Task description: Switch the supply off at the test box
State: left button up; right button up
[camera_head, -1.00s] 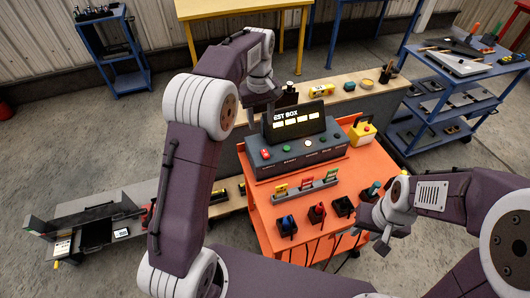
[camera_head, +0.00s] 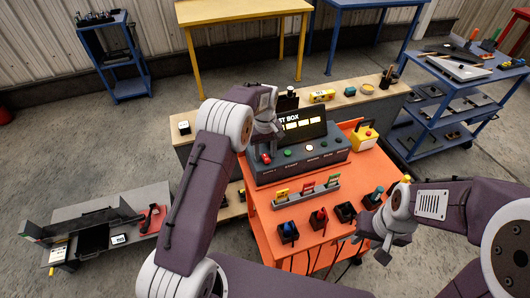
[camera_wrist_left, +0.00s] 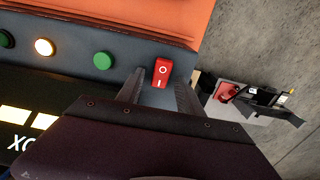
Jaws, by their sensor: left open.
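The test box (camera_head: 328,158) is a dark grey console with a lit display (camera_head: 304,125) on the orange bench. Its red rocker switch (camera_head: 266,159), marked O and I, is at the left end of the panel. My left gripper (camera_head: 263,151) is open and empty just above that switch. In the left wrist view the switch (camera_wrist_left: 162,74) shows between and just beyond the fingertips (camera_wrist_left: 158,84); I cannot tell whether they touch it. A lamp (camera_wrist_left: 44,47) is lit beside a green button (camera_wrist_left: 102,60). My right gripper (camera_head: 381,246) hangs at the bench's right side, its opening unclear.
The orange bench (camera_head: 365,178) holds a rack of coloured tags (camera_head: 306,190), several black holders with tools, and a yellow box with a red button (camera_head: 365,136). A wooden-topped counter (camera_head: 345,103) stands behind. A grey bench (camera_head: 150,195) lies at left.

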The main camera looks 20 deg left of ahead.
pick_arm(q)
grip_shut()
jog(key=t+b, duration=0.1)
jog(key=b, duration=0.2)
jog(key=t+y+b, duration=0.1)
jog(key=b, duration=0.2)
jog(key=s+t+y+b, duration=0.1)
jog(key=b, duration=0.2)
jog(key=shift+d+f, duration=0.25)
jog(key=shift+d, duration=0.1)
jog(key=shift+r+t+b, duration=0.15)
jog(key=shift+t+b, duration=0.15)
jog(key=shift+b, duration=0.05)
jog(key=shift+r+y, duration=0.2)
jog(key=shift+y, duration=0.1)
grip_release()
